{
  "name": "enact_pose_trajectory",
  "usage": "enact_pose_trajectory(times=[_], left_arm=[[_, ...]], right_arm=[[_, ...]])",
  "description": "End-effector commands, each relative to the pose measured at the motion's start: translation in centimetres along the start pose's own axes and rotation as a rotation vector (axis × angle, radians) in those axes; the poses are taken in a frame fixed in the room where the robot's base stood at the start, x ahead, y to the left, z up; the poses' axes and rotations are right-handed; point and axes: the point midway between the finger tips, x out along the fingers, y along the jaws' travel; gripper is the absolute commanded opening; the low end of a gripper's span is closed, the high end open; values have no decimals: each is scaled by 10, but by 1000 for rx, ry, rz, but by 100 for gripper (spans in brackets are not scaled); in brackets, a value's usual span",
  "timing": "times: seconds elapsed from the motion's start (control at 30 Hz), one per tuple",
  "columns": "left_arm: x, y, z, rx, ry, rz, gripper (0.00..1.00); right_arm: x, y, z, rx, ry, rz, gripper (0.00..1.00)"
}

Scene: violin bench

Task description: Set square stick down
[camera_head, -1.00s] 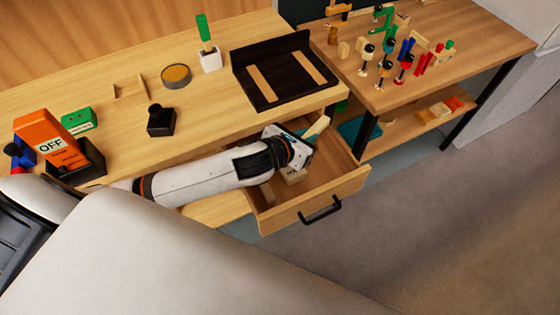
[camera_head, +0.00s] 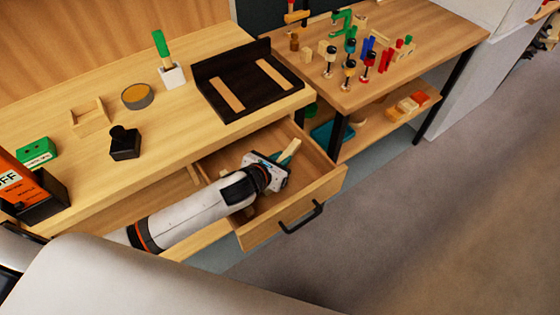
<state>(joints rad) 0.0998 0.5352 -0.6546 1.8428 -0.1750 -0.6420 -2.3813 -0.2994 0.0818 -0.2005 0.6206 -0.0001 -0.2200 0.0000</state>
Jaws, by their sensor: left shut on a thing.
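My left gripper (camera_head: 277,164) reaches into the open drawer (camera_head: 268,232) under the bench. It is shut on the square stick (camera_head: 290,151), a short pale wooden piece that sticks out past the gripper toward the back right. The stick is tilted, inside the drawer's outline. My gripper hides its lower part, so I cannot tell whether it touches the drawer floor. My right gripper is not in view.
A black tray (camera_head: 208,97) with two wooden strips sits on the bench above the drawer. A black block (camera_head: 125,143) and a round tin (camera_head: 137,96) stand left of it. A side table (camera_head: 437,38) holds several clamps. The drawer's right part looks clear.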

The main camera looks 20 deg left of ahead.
Motion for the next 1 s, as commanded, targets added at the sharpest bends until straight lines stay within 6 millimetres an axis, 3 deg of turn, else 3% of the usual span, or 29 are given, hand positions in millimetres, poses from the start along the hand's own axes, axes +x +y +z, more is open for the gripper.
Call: enact_pose_trajectory(times=[0.1,0.13,0.27,0.67,1.0], left_arm=[[0,0,9,-1,-20,-2,0],[0,0,10,-1,-22,-2,21],[0,0,10,-1,-21,-2,41],[-9,0,7,1,-17,-2,41],[-78,0,6,3,-17,-1,41]], right_arm=[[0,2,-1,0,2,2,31],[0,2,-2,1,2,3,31],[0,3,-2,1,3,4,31],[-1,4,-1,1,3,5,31],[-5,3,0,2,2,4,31]])
